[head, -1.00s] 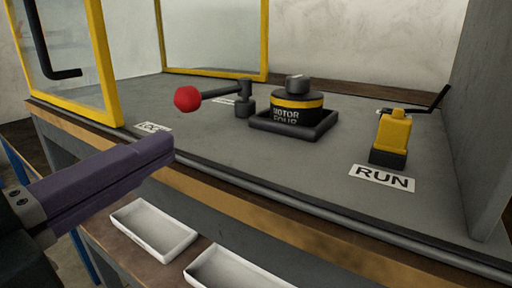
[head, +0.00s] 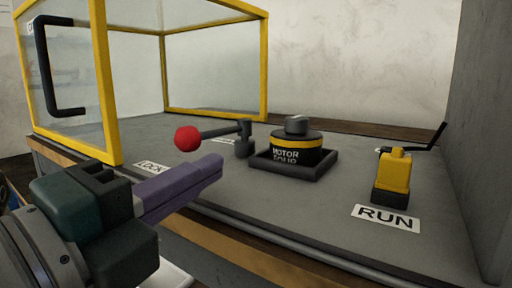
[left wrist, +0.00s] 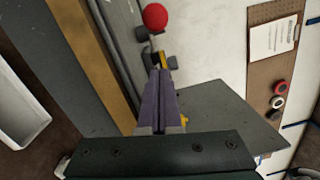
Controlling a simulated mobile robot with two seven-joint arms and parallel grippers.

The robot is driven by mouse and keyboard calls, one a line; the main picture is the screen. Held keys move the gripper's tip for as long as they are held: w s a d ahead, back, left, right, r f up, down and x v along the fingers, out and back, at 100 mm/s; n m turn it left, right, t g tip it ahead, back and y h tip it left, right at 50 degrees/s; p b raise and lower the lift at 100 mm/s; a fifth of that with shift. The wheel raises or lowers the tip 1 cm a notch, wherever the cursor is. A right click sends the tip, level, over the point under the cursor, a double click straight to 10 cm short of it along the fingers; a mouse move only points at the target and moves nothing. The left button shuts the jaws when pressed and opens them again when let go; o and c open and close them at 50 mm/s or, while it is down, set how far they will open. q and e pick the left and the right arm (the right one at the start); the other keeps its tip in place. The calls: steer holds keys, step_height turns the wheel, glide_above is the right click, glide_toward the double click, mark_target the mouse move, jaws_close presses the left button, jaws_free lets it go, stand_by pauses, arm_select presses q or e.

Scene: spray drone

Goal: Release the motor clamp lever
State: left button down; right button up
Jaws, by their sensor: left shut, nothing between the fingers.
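The motor clamp lever (head: 222,132) is a dark arm on a short post with a red ball knob (head: 188,138) at its left end. The red knob also shows at the top of the left wrist view (left wrist: 155,17). The lever stands left of the round motor (head: 296,147), which sits in a dark square tray (head: 275,169). My left gripper (head: 218,166) has purple fingers, shut and empty. In the head view its tips appear just below and right of the knob, apart from it. My right gripper is not in view.
A yellow-framed clear door (head: 100,80) stands open at the left. A yellow toggle device (head: 394,172) stands behind the RUN label (head: 386,218) at the right. A LOCK label (head: 152,168) lies near the front edge. A grey wall closes the right side.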

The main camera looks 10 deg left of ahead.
mark_target(222, 190)
arm_select(q)
steer(key=x, duration=0.3)
steer(key=shift+w, duration=0.15)
steer(key=w+a, duration=0.1)
steer(key=a+b, duration=0.1)
steer(key=shift+w+a+r, duration=0.25)
steer(key=shift+w+r, duration=0.05)
steer(key=shift+w, duration=0.1)
steer(key=shift+w+a+r, duration=0.1)
steer(key=shift+w+a, duration=0.05)
steer(key=shift+a, duration=0.1)
steer(key=shift+w+a, duration=0.1)
